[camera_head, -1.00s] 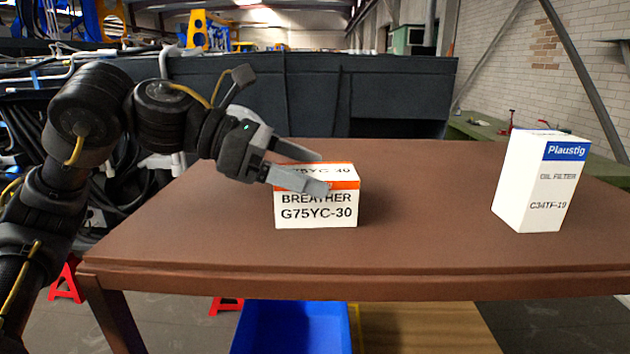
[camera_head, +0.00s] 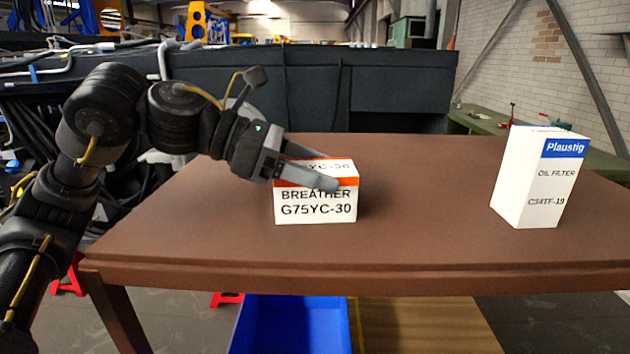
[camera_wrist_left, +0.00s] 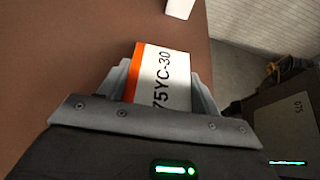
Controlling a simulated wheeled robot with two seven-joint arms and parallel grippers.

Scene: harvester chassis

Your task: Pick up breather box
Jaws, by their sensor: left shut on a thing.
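The breather box (camera_head: 316,208) is white with an orange band and black lettering. It sits upright on the brown table in the head view, left of the table's middle. My left gripper (camera_head: 322,170) reaches in from the left with one finger across the front face and the other behind the box. It is shut on the box. In the left wrist view the box (camera_wrist_left: 167,75) lies between the two fingers of my left gripper (camera_wrist_left: 162,85). The box's lower part is hidden there by the gripper body. My right gripper is not in view.
A taller white oil filter box (camera_head: 528,190) with a blue label stands at the right of the table (camera_head: 420,235). The tabletop between the boxes is clear. A blue bin (camera_head: 290,325) is below the table's front edge. A dark chassis (camera_head: 380,90) is behind.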

